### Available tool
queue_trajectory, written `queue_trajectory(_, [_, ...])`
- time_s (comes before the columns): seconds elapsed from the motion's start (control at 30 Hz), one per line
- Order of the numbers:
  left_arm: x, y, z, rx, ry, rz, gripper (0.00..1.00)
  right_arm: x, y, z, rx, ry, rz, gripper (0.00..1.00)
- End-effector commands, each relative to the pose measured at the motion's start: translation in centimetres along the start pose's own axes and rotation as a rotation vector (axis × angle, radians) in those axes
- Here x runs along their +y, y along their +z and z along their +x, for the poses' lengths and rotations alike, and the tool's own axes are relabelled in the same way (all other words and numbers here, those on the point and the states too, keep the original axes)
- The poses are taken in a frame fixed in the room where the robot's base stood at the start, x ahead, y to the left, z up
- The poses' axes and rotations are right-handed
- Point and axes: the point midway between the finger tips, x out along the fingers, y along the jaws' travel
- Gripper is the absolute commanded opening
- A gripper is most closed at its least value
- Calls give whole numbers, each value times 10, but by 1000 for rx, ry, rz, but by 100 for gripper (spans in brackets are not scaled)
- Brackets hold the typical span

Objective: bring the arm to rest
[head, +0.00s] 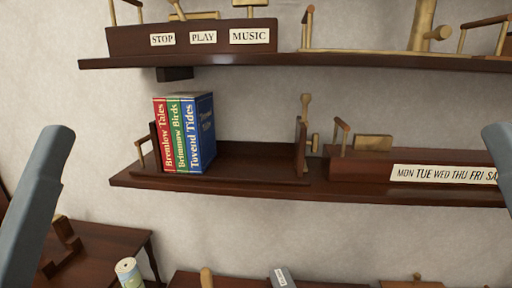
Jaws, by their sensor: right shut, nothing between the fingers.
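Neither of my grippers shows any fingers in the head view. A grey-blue link of my left arm (38,205) stands along the left edge. A small part of a like link of my right arm (499,158) shows at the right edge. Both links are in front of the wall and apart from the shelves. Whatever each arm ends in lies outside the picture or is hidden.
A dark lower shelf (250,190) bears three upright books, red, green and blue (203,130), and a weekday-label box (345,168). An upper shelf (300,60) bears a STOP, PLAY, MUSIC box (190,40). Below are a side table (105,240) and a can (128,272).

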Motion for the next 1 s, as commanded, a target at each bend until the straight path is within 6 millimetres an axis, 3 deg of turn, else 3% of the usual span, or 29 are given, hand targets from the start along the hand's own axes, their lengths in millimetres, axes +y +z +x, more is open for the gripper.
queue_trajectory(0.03, [0,-30,31,4,0,0,100,0,-28,31,0,0,1,0])
queue_trajectory(0.17, [0,-66,70,3,0,0,100,0,-64,70,-1,-1,1,0])
queue_trajectory(0.6, [-1,-210,226,3,0,0,100,1,-206,227,-3,-1,2,0])
queue_trajectory(0.8, [-1,-240,258,2,0,0,100,2,-235,259,-4,-1,2,0])
queue_trajectory(1.0, [-1,-238,257,2,0,0,100,2,-234,258,-4,-1,2,0])
